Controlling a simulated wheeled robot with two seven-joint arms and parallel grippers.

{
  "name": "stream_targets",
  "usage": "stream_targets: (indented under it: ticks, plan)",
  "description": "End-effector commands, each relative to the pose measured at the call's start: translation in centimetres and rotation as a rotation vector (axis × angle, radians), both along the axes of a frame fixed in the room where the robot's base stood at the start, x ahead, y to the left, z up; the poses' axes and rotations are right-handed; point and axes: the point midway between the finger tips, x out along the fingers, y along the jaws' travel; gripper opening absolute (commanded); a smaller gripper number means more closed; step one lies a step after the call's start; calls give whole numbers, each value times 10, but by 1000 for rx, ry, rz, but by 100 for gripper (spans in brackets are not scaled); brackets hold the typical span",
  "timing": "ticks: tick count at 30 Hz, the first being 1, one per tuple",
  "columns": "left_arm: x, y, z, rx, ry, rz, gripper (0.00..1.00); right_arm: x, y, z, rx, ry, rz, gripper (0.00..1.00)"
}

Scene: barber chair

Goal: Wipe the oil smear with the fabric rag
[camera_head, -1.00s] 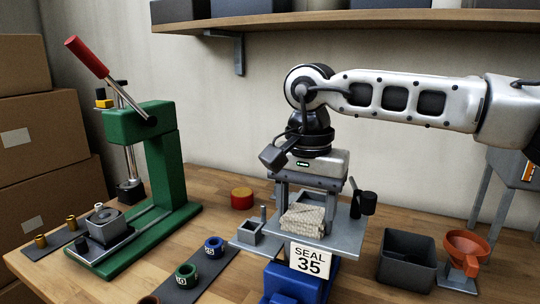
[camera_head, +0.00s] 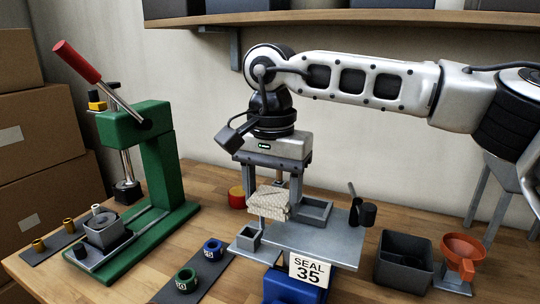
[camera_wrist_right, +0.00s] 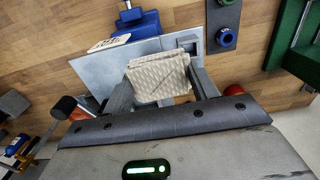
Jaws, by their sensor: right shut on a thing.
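The fabric rag (camera_head: 269,205) is a folded, light beige, patterned cloth. My right gripper (camera_head: 273,188) is shut on it from above, with a finger on each side. I cannot make out the oil smear in either view. My left gripper is not in view.
A blue base with a "SEAL 35" sign (camera_head: 309,272) is in front. A green press (camera_head: 150,170) stands left; a dark bin (camera_head: 403,262) and orange funnel (camera_head: 463,250) stand right.

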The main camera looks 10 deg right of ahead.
Motion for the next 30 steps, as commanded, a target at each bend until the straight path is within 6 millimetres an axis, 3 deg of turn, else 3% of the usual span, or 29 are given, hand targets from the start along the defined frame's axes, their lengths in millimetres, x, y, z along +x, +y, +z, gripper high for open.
stream_targets:
  ticks: [13,30]
  plan:
    - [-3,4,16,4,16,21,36,0,-2,42,1,0,-6,37]
    - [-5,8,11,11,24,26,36,0,-3,44,1,-1,-6,37]
